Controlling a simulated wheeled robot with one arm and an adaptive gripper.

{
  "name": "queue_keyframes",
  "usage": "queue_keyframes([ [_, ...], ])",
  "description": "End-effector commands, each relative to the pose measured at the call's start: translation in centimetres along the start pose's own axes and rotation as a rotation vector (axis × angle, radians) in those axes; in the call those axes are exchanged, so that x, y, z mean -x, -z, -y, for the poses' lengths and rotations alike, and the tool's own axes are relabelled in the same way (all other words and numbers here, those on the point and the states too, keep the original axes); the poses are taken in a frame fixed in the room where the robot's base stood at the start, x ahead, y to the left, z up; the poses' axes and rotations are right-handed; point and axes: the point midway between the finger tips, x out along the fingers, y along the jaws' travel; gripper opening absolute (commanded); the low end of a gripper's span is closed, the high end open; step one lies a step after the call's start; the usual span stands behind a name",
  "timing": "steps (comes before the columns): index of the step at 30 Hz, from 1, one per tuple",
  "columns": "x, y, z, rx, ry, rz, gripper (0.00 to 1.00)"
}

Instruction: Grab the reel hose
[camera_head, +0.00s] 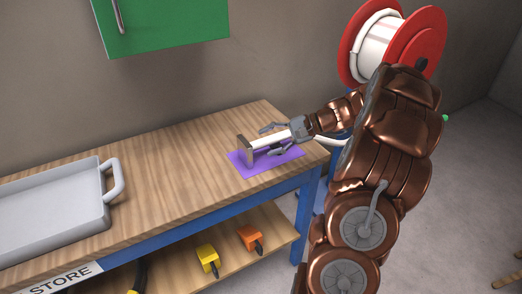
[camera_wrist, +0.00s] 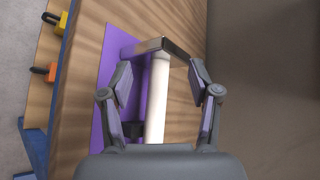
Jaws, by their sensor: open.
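The hose reel (camera_head: 432,38) has red flanges and a white hose wound on its drum. It stands behind my arm at the upper right. The white hose end (camera_head: 262,142) lies above a purple mat (camera_head: 240,166) on the workbench, at an upright metal bracket (camera_head: 246,151). My gripper (camera_head: 271,139) is open, with a finger on either side of the hose end. In the wrist view the hose (camera_wrist: 158,95) runs between the open fingers of my gripper (camera_wrist: 160,76), with gaps on both sides. My arm hides part of the hose towards the reel.
The wooden workbench (camera_head: 180,150) has a grey tray (camera_head: 50,215) at left. A lower shelf holds a yellow (camera_head: 207,256) and an orange (camera_head: 249,236) item. A green cabinet (camera_head: 165,25) hangs above. The bench between tray and mat is clear.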

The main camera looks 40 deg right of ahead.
Motion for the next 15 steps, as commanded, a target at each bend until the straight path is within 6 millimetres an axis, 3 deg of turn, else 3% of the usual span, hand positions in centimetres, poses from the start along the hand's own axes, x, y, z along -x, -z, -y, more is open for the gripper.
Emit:
queue_keyframes([
  [3,2.0,3.1,-1.2,-0.033,0.067,-0.043,0.62],
  [7,3.2,4.5,-1.7,-0.047,0.106,-0.067,0.62],
  [15,1.4,5.0,-1.4,-0.048,0.115,-0.070,0.62],
])
